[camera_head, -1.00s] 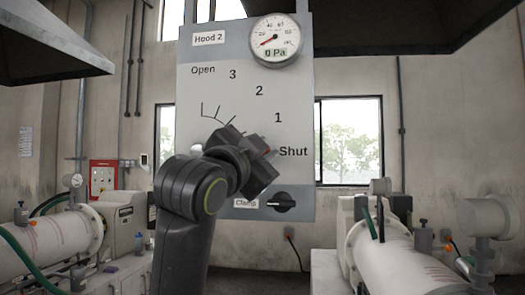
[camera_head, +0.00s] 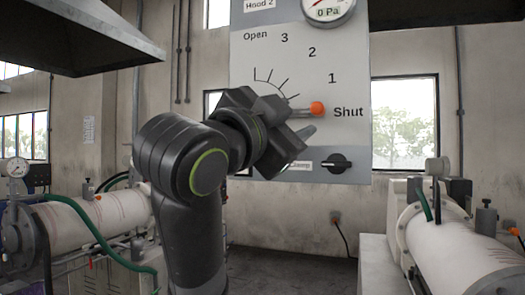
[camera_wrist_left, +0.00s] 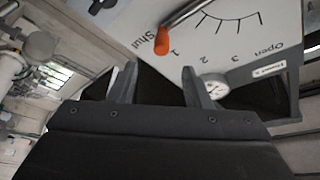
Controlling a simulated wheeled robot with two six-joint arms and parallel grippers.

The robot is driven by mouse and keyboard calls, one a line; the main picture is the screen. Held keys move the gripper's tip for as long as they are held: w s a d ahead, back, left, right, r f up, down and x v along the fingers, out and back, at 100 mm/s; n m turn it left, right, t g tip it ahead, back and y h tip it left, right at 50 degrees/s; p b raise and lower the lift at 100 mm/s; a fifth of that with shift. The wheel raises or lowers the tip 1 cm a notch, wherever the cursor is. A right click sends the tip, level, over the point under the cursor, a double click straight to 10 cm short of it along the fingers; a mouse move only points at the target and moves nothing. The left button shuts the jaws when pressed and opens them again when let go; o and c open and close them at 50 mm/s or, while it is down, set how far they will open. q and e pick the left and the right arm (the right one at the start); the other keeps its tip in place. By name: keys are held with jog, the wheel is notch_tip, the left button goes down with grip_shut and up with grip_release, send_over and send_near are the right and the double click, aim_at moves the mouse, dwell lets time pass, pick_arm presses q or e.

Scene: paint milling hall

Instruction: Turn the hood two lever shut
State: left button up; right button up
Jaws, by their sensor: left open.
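The hood two panel (camera_head: 245,60) is a grey plate with the marks Open, 3, 2, 1 and Shut. Its lever has an orange knob (camera_head: 317,108) just left of the word Shut, with the lever pointing towards that mark. My left gripper (camera_head: 300,120) is in front of the panel, left of the knob, and hides the lever's pivot end. In the left wrist view the gripper (camera_wrist_left: 157,76) is open with nothing between its fingers. The orange knob (camera_wrist_left: 162,42) shows beyond the fingertips, apart from them. My right gripper is not in view.
A black clamp knob (camera_head: 337,164) sits low on the panel. A round gauge (camera_head: 328,8) at the panel's top reads 0 Pa. White mill cylinders stand at left (camera_head: 95,222) and right (camera_head: 455,250). A dark hood (camera_head: 80,40) hangs at upper left.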

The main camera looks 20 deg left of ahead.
pick_arm(q)
jog(key=b+v, duration=0.2)
jog(key=v, duration=0.5)
jog(key=shift+s+f, duration=0.1)
